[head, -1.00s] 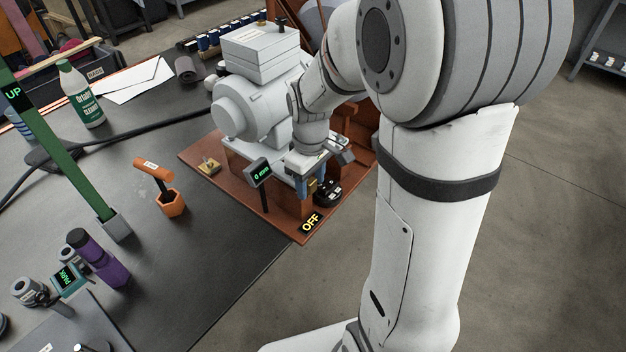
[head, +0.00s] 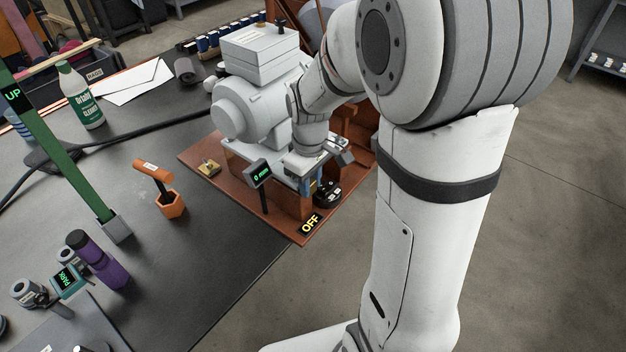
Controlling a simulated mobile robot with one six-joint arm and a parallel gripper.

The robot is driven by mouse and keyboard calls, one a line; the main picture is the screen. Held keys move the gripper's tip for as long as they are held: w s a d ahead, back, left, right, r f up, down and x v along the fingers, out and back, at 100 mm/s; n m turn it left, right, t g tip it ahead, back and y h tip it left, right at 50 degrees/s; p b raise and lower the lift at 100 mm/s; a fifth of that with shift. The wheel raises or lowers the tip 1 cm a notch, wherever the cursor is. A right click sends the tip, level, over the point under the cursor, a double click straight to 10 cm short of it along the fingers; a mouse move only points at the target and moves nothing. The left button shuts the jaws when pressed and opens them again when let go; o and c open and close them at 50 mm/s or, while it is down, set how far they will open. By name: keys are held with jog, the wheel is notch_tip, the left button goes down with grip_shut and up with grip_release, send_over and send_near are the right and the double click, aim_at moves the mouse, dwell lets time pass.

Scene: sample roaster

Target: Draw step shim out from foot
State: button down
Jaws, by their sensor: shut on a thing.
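The roaster (head: 255,100) is a pale grey machine on a reddish-brown base board (head: 232,190). My gripper (head: 313,184) is low at the roaster's front right corner, by a foot, beneath my wrist. It is shut on a small piece there, taken to be the step shim. The piece is mostly hidden by my gripper and too small to make out. The foot is also largely hidden, so I cannot tell whether the shim is under it or clear of it.
A small display reading "0 mm" (head: 261,174) stands just left of my gripper. A black round item (head: 327,194) and an "OFF" sign (head: 311,223) are close by. A brass piece (head: 208,168) lies on the board's left. An orange holder (head: 171,204) stands on the bench.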

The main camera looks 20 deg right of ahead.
jog(key=s+d, duration=0.1)
jog(key=s, duration=0.1)
jog(key=s+d, duration=0.2)
jog(key=c, duration=1.2)
grip_release()
jog(key=shift+d, duration=0.1)
jog(key=shift+o, duration=0.2)
notch_tip(320, 180, up, 8)
jog(key=p, duration=0.2)
jog(key=shift+f, duration=0.1)
